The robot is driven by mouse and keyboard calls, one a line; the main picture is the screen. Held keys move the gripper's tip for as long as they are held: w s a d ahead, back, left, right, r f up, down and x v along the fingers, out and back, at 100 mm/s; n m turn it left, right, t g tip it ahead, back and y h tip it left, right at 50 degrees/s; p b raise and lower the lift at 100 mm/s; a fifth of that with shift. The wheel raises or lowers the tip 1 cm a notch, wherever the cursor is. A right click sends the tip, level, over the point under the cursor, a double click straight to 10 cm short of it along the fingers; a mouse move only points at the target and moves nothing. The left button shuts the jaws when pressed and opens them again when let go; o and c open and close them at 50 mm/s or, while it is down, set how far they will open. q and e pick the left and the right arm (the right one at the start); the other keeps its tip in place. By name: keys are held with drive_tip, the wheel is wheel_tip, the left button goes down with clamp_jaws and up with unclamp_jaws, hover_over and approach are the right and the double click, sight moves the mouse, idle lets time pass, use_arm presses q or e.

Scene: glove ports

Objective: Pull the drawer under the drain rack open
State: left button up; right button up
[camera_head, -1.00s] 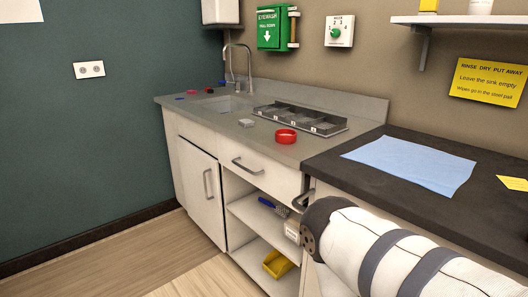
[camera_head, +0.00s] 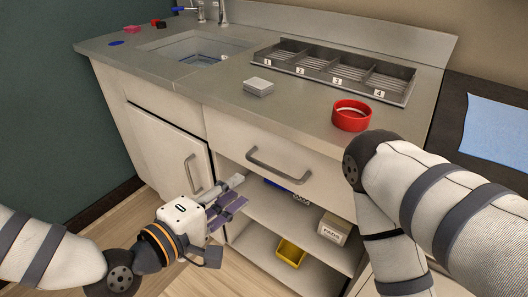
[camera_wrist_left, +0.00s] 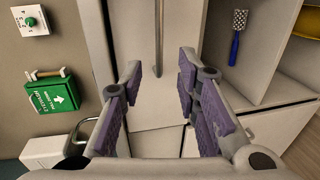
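The drain rack (camera_head: 335,72) is a grey tray with numbered slots on the counter. The drawer (camera_head: 225,132) under it has a pale front, flush with the cabinet, and a grey bar handle (camera_head: 275,170). The drawer looks shut. My left gripper (camera_head: 236,192) is open and empty, in front of the cabinet, left of and below the handle in the head view. In the left wrist view, its purple-padded fingers (camera_wrist_left: 160,72) are spread, with the handle bar (camera_wrist_left: 159,35) beyond them, roughly in line with the gap. My right gripper is out of view.
Below the drawer are open shelves with a yellow bin (camera_head: 290,253) and a white box (camera_head: 333,229). A closed cabinet door (camera_head: 165,145) is at left.

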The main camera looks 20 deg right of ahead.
sight(268, 169)
use_arm(q)
drive_tip(key=x, duration=1.1)
drive_tip(key=shift+d+b, duration=0.4)
drive_tip(key=shift+d, duration=0.1)
drive_tip(key=shift+c, duration=0.4)
drive_tip(key=shift+r, duration=0.1)
clamp_jaws()
